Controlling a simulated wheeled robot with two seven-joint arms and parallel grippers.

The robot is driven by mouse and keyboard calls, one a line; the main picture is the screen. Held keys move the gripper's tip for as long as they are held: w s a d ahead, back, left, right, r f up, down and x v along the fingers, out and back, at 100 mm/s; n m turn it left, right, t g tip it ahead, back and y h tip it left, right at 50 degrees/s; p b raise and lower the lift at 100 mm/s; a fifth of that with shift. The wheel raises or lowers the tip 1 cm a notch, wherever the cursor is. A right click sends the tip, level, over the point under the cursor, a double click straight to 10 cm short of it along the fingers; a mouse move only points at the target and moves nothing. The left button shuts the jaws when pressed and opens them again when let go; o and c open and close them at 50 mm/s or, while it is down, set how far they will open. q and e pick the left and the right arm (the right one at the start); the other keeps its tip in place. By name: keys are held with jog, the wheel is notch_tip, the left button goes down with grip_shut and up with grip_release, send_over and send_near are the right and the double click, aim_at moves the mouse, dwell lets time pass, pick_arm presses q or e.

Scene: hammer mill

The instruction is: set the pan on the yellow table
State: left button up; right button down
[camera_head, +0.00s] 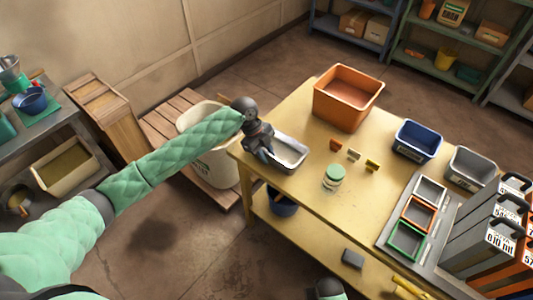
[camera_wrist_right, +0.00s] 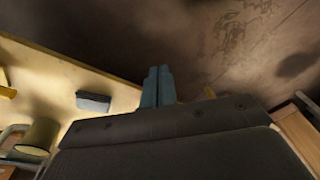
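The pan (camera_head: 289,152) is a shallow, pale metal tray at the left corner of the yellow table (camera_head: 310,206) in the head view. My left gripper (camera_head: 264,154) reaches in from the left and its fingers are closed on the pan's near-left rim. The gripper hides part of the pan. I cannot tell whether the pan's whole base touches the tabletop. My right gripper shows in the right wrist view (camera_wrist_right: 158,84) with its two blue-grey fingers together and nothing between them. It is low, near the table's front side.
On the table stand an orange bin (camera_head: 347,98), a blue bin (camera_head: 417,141), a grey bin (camera_head: 471,168), a green-lidded jar (camera_head: 333,178) and several small blocks. A sorting tray (camera_head: 418,224) and grey-and-orange holders (camera_head: 492,245) fill the right. A cream barrel (camera_head: 212,165) stands left of the table.

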pick_arm(q)
jog(key=shift+r, duration=0.1)
